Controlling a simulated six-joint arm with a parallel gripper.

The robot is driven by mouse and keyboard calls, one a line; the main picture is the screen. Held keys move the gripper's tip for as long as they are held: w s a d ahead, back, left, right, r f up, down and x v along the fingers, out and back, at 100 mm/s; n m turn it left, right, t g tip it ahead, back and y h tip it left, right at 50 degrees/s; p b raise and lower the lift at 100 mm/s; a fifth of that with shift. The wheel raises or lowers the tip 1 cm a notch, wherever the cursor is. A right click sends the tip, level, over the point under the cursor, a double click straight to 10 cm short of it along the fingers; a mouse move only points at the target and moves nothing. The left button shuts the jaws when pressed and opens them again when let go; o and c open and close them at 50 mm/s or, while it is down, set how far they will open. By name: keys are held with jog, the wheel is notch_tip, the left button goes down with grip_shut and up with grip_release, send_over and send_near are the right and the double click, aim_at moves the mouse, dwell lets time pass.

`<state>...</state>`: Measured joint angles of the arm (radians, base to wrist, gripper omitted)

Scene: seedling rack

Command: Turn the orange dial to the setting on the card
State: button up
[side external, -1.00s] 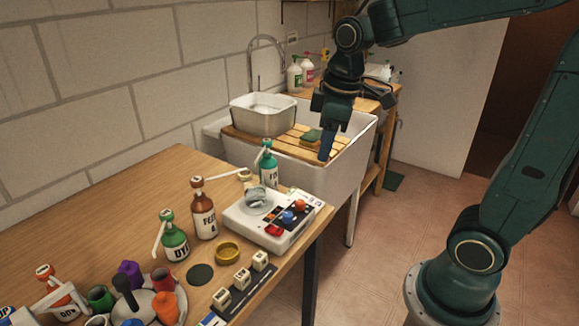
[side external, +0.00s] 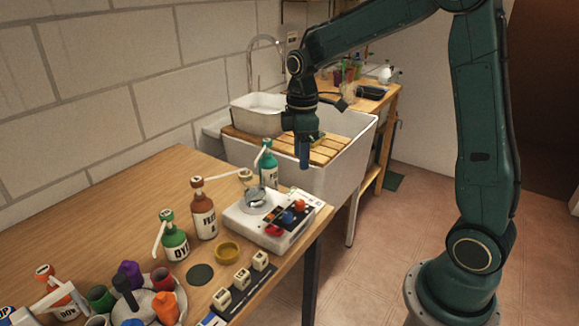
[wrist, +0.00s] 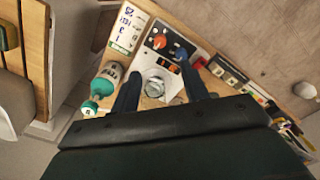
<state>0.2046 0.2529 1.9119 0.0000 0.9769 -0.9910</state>
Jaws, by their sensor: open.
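The orange dial (side external: 299,205) sits on the dark panel of a white device (side external: 248,228) at the table's right end. In the wrist view the orange dial (wrist: 160,41) shows near the top centre, ahead of my fingertips. A blue knob (side external: 288,217) is beside it, with a red control (side external: 273,230) farther along the panel. A white card with dark marks (wrist: 124,32) lies beside the panel; its writing is too small to read surely. My gripper (side external: 304,165) is open and empty, pointing down, above and behind the device, in front of the sink. It touches nothing.
A teal pump bottle (side external: 268,168) stands close behind the device, and a brown bottle (side external: 204,217) to its left.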

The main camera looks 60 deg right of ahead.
aim_at(300, 201)
jog(key=shift+f, duration=6.8)
grip_shut()
jog(key=shift+m, duration=0.4)
jog(key=m, duration=1.1)
